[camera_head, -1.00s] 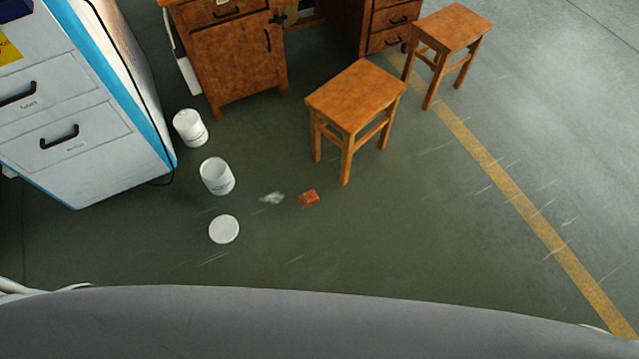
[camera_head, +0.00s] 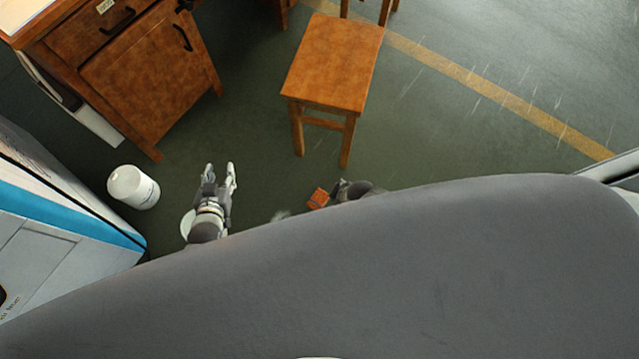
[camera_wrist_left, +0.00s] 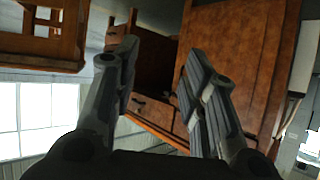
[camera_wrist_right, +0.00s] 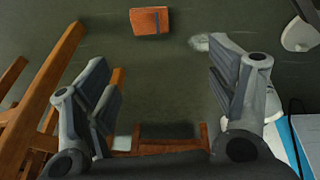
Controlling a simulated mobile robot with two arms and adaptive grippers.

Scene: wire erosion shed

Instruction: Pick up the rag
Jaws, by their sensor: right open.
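A small orange-red flat piece (camera_head: 318,198) lies on the floor beside my right gripper (camera_head: 342,187); the right wrist view shows it (camera_wrist_right: 150,21) with straight edges, beyond the fingers. A pale, whitish patch (camera_head: 280,215) lies to its left, partly cut off by my body; it also shows in the right wrist view (camera_wrist_right: 200,42). I cannot tell for certain which of the two is the rag. My right gripper is open and empty, mostly hidden by my body in the head view. My left gripper (camera_head: 219,168) is open and empty, left of both pieces.
A wooden stool (camera_head: 335,62) stands just beyond the orange-red piece. A wooden desk (camera_head: 150,75) and a white-blue cabinet (camera_head: 60,225) border the left.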

